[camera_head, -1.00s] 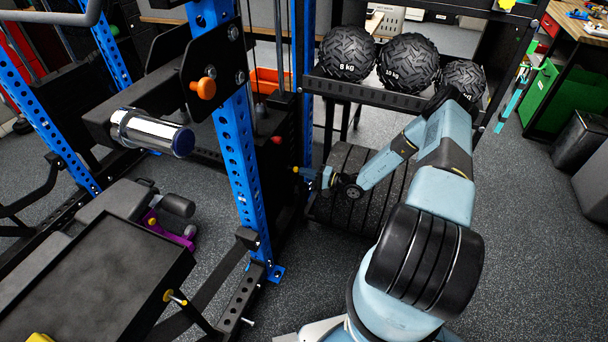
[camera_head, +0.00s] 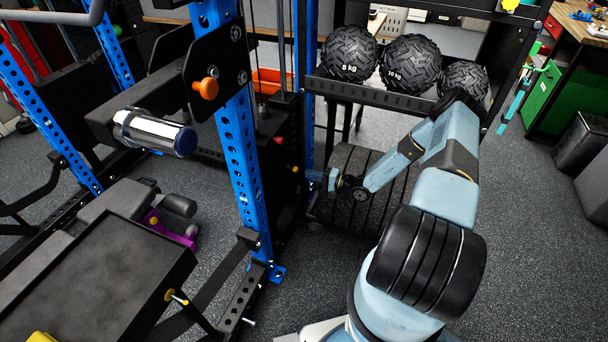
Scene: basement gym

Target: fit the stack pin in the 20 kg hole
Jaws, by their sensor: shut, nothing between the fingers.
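My gripper (camera_head: 312,174) is small in the head view, at the end of my blue arm, beside the rear blue upright and pointing left. It is shut and empty. A small yellow knob (camera_head: 295,169) shows just left of its fingertips; I cannot tell whether they touch. A red knob (camera_head: 278,140) sits higher and further left, by the dark weight stack behind the front upright. I cannot tell which knob is the stack pin. The stack's holes and the 20 kg mark cannot be made out; the front upright (camera_head: 240,150) covers part of that area.
A rack shelf (camera_head: 390,95) with black balls stands behind my arm. Dark plates (camera_head: 350,220) stand on the floor below my wrist. An orange knob (camera_head: 206,88) and a chrome sleeve (camera_head: 150,132) jut out at left. Open floor lies to the right.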

